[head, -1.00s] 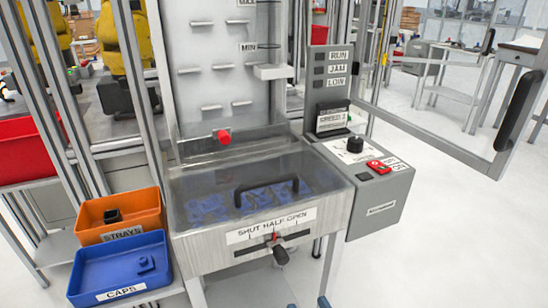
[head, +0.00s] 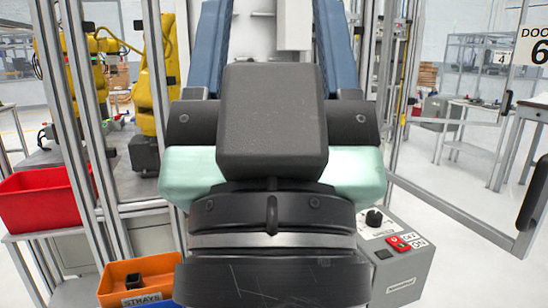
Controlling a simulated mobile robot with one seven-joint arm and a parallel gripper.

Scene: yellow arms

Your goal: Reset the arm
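My gripper (head: 270,25) fills the middle of the head view, very close to the camera. Its black body and pale green sides face me. Two blue fingers stand wide apart and point up and away, with nothing visible between them. The machine's grey control box (head: 405,270) shows to the right, with a black knob (head: 374,218) and a red switch (head: 402,243) marked OFF and ON.
An orange STRAYS bin (head: 112,295) holding a dark piece stands lower left, with a red bin (head: 45,205) beyond it. Yellow robot arms (head: 155,80) stand behind metal posts at left.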

